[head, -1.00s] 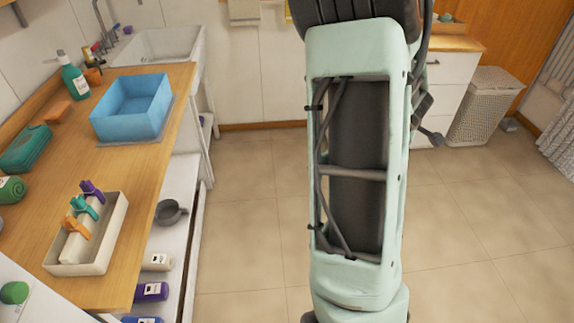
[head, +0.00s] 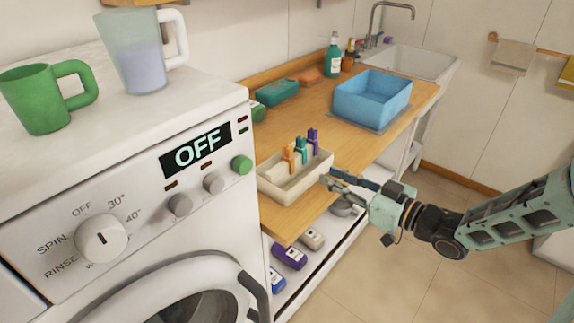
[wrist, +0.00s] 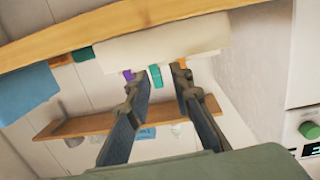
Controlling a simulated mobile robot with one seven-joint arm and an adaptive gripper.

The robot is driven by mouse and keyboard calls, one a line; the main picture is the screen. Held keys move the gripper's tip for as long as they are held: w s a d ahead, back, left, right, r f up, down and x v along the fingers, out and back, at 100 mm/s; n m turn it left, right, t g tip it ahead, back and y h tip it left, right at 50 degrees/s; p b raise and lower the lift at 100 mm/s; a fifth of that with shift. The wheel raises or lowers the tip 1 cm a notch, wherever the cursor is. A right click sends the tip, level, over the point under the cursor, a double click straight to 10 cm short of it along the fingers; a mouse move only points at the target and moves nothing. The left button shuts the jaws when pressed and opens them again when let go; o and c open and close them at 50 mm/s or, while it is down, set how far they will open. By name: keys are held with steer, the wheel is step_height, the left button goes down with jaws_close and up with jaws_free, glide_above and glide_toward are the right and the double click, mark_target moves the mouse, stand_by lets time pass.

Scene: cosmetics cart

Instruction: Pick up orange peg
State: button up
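The orange peg (head: 288,158) is clipped upright on a pale bar in a cream tray (head: 275,189) on the wooden counter. A teal peg (head: 301,151) and a purple peg (head: 313,142) stand behind it in the same row. My gripper (head: 328,177) is just right of the tray in the head view, fingers apart and empty. In the wrist view my open gripper (wrist: 158,72) has the teal peg (wrist: 155,77) between its fingertips in the picture. The orange peg (wrist: 182,63) shows at the right fingertip, partly hidden, and the purple peg (wrist: 128,75) by the left one.
A white washing machine (head: 140,210) stands at the left, with a green mug (head: 38,98) and a frosted jug (head: 138,55) on top. A blue basin (head: 372,98) sits farther along the counter. Bottles (head: 288,256) lie on the lower shelf. The floor at right is clear.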

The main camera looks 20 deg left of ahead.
mark_target(291, 154)
steer(key=shift+s+a+r+g+y, duration=0.15)
steer(key=shift+s+a+r+y, duration=0.2)
steer(key=shift+a+r, duration=0.25)
steer(key=shift+s+a+r+g+y, duration=0.15)
steer(key=shift+s+a+r+y, duration=0.2)
steer(key=shift+a+r, duration=0.25)
steer(key=x, duration=0.5)
steer(key=shift+s, duration=0.15)
steer(key=x, duration=0.4)
steer(key=b+x, duration=0.1)
steer(key=shift+a+r, duration=0.4)
jaws_close()
